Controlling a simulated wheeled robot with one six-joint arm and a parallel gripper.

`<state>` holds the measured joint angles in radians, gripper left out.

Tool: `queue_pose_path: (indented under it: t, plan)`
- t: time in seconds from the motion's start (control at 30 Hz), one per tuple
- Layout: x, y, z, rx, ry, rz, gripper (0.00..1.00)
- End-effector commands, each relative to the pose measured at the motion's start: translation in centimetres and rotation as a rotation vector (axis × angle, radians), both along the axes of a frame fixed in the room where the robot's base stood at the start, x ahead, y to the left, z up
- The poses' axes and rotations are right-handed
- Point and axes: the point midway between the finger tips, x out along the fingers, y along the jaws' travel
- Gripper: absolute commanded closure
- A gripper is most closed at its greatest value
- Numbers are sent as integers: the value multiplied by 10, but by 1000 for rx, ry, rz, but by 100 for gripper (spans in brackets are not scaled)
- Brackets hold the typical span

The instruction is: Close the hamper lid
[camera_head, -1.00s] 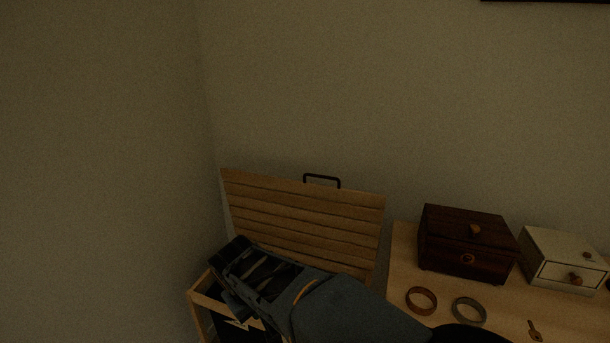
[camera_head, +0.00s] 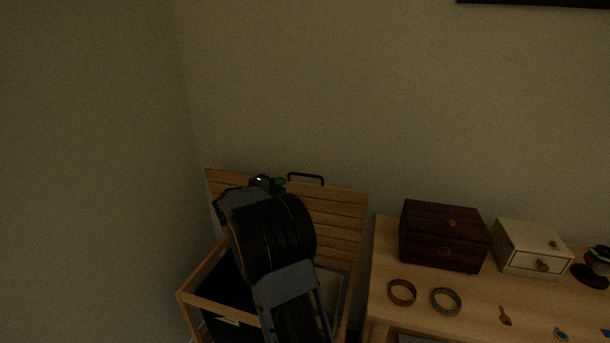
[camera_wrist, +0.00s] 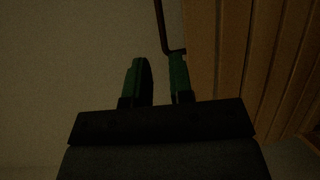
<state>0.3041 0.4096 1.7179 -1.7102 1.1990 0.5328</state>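The hamper lid (camera_head: 335,215) is a slatted wooden panel standing raised at the back of the hamper, near the wall. A dark handle (camera_head: 306,177) sits on its top edge. The open hamper (camera_head: 205,296) has a light wooden frame and a dark inside. My gripper (camera_head: 279,183) is at the lid's top edge, just left of the handle, with my arm hiding part of the lid and hamper. In the wrist view, the green fingers (camera_wrist: 160,78) are apart with nothing held between them. The handle (camera_wrist: 162,28) shows just beyond the right fingertip; I cannot tell whether they touch.
A wooden table (camera_head: 382,290) stands right of the hamper. Walls close off the left and back.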

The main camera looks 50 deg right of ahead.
Motion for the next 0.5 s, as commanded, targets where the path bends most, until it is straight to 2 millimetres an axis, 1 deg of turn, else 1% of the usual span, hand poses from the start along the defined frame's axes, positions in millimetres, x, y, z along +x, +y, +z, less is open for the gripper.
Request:
queue_pose_path:
  t: [0.03,0.3,0.5]
  plan:
    - [0,-9,-1,0,0,-3,79]
    - [4,-62,-5,1,1,-4,79]
    - [7,-94,-7,1,1,-3,79]
